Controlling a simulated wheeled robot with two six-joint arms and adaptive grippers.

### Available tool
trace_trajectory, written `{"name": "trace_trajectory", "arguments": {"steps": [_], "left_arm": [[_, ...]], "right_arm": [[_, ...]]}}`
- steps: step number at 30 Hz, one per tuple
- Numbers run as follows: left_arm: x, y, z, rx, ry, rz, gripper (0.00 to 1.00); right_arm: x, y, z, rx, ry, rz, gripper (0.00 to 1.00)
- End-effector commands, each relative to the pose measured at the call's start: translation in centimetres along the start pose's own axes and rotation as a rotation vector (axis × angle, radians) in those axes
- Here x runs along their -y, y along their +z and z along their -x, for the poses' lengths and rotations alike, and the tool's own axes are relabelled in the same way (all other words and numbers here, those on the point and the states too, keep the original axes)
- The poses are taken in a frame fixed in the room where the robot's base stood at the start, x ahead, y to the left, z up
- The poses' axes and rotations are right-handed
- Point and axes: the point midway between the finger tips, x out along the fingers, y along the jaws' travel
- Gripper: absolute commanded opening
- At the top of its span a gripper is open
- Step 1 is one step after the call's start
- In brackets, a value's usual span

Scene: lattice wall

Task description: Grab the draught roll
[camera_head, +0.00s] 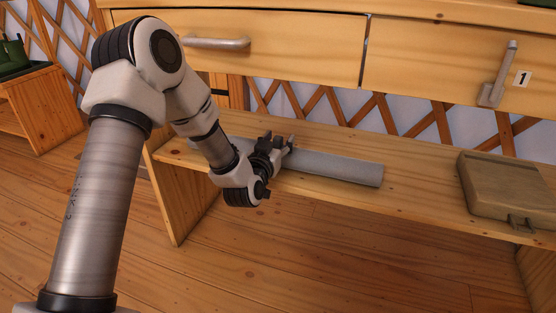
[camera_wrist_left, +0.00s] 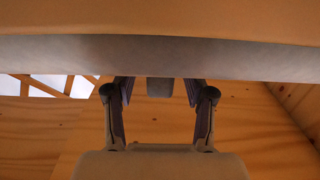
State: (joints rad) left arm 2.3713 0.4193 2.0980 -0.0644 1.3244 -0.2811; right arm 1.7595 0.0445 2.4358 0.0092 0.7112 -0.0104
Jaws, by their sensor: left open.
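The draught roll (camera_head: 335,167) is a long grey cylinder lying along the wooden lower shelf, under the drawers. In the left wrist view it is a grey band (camera_wrist_left: 240,60) running across the upper part. My left gripper (camera_head: 285,143) is at the roll's left part in the head view, and my wrist covers some of the roll there. In the left wrist view the gripper (camera_wrist_left: 157,90) has its two fingers apart, with the tips at the roll's edge. I cannot tell whether they touch it. My right gripper is in neither view.
The shelf (camera_head: 420,185) also holds a brown box with a latch (camera_head: 505,187) at the right. Above are two drawers with handles (camera_head: 217,43), the right one marked 1. A lattice wall (camera_head: 400,115) stands behind. A small wooden stand (camera_head: 40,110) is at the left.

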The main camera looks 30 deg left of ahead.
Motion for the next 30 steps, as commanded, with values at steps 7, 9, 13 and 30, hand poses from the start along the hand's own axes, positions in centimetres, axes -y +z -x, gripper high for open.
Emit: {"name": "trace_trajectory", "arguments": {"steps": [7,9,13,30], "left_arm": [[0.0,0.0,0.0,0.000,0.000,0.000,0.00],[0.0,0.0,0.0,0.000,0.000,0.000,0.00],[0.0,-0.1,0.0,-0.001,0.000,0.000,0.00],[-0.1,-9.4,0.1,-0.003,0.002,0.000,0.00]], "right_arm": [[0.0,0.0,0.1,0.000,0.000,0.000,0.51],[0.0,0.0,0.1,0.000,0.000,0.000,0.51],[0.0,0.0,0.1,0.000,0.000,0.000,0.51],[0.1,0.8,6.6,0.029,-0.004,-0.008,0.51]]}}
